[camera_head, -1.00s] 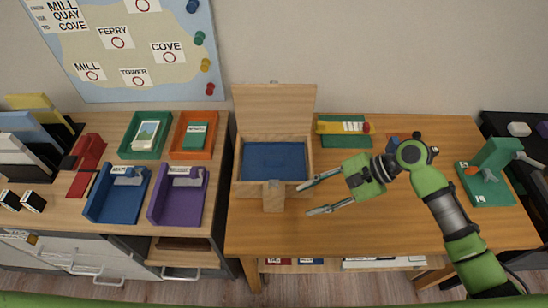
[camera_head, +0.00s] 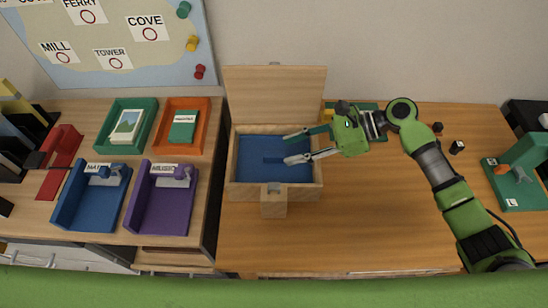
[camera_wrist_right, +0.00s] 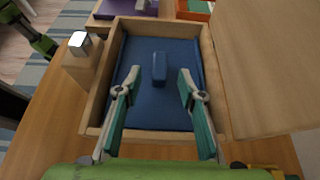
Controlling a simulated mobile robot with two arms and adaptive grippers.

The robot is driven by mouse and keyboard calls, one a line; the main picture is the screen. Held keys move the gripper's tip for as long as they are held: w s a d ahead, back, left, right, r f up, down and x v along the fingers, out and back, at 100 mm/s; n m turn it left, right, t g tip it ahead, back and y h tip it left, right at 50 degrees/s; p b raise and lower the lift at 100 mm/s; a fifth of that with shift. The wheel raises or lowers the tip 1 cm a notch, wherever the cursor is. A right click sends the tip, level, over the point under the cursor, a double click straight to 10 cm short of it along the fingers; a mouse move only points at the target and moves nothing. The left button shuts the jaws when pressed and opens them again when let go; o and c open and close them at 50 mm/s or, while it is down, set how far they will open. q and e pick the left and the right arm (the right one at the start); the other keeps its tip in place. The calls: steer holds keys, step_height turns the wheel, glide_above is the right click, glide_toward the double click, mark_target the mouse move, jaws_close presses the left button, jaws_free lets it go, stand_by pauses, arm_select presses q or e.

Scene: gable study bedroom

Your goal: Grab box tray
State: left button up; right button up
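The open wooden box (camera_head: 228,170) stands on the desk with its lid (camera_head: 275,95) raised behind it. The blue box tray (camera_head: 255,176) lies inside, with a small raised blue handle, seen clearly in the right wrist view (camera_wrist_right: 159,68). My right gripper (camera_head: 287,148) is open and empty, reaching over the box from the right. In the right wrist view its two fingers (camera_wrist_right: 157,88) are spread toward the handle, one on each side in the picture, and appear apart from it. My left gripper cannot be made out.
A wooden block (camera_head: 274,205) with a small metal plate sits at the box's front. Left of the box are a purple tray (camera_head: 150,217), a blue tray (camera_head: 72,208), an orange tray (camera_head: 208,132) and a green tray (camera_head: 112,118). The desk's front right is clear.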

mark_target(275, 154)
steer(key=shift+x, duration=0.8)
steer(key=x, duration=0.3)
steer(key=shift+a+p, duration=0.3)
steer(key=shift+a, duration=0.05)
steer(key=shift+a+f, duration=0.2)
steer(key=shift+a, duration=0.15)
arm_select(q)
steer(key=shift+w+d+r, duration=0.1)
steer(key=shift+w+r, duration=0.1)
steer(key=shift+w, duration=0.35)
steer(key=shift+w+r, duration=0.2)
steer(key=shift+w, duration=0.35)
arm_select(e)
jaws_close()
